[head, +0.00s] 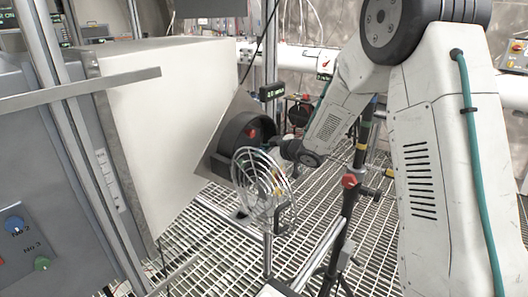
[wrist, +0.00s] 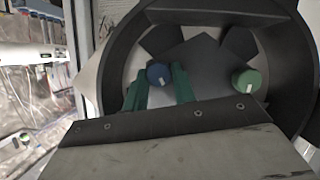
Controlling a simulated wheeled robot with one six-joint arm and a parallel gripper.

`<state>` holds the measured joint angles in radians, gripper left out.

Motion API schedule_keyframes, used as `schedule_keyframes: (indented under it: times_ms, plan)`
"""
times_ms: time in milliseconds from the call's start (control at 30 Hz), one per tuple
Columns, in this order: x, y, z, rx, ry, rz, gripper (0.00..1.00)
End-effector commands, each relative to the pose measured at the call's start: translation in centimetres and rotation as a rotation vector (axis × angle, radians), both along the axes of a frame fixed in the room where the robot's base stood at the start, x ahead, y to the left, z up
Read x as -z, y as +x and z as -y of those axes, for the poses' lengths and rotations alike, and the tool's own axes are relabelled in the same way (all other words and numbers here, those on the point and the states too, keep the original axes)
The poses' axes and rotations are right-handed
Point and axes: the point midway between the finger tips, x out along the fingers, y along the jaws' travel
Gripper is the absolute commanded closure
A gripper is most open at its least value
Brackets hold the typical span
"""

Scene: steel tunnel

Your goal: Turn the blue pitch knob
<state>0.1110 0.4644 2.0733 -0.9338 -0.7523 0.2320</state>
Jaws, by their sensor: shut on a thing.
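The blue pitch knob (wrist: 158,73) has a pale mark on its face and sits inside a round dark housing. It shows in the wrist view between the two green fingers of my gripper (wrist: 157,82), which is shut on it. A green knob (wrist: 247,81) sits to the right in the same housing, clear of the fingers. In the head view the round black housing (head: 229,141) is mounted on a tilted grey plate, with a red knob (head: 252,133) in it. My arm reaches it from the right; the fingertips and the blue knob cannot be made out there.
A round wire guard (head: 262,184) stands in front of and below the housing. A post with a red knob (head: 348,181) stands near my arm. A white cabinet (head: 160,120) and a control panel with blue and green buttons (head: 28,240) are on the left. The floor is steel grating.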

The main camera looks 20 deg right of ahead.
Motion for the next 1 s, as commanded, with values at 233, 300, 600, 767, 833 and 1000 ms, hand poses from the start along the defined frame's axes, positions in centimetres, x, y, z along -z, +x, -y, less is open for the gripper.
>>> schedule_keyframes:
  times_ms: [233, 300, 600, 767, 833, 1000]
  plan:
    - [-0.01, 0.16, 0.38, 0.002, 0.166, -0.121, 0.96]
    - [-0.02, 0.18, 0.38, 0.002, 0.212, -0.153, 0.96]
    - [0.03, 0.25, 0.53, 0.003, 0.357, -0.26, 0.96]
    - [-0.01, 0.31, 0.55, 0.003, 0.4, -0.289, 0.96]
    - [-0.02, 0.31, 0.55, 0.003, 0.41, -0.297, 0.96]
    - [-0.04, 0.31, 0.54, 0.003, 0.424, -0.306, 0.96]
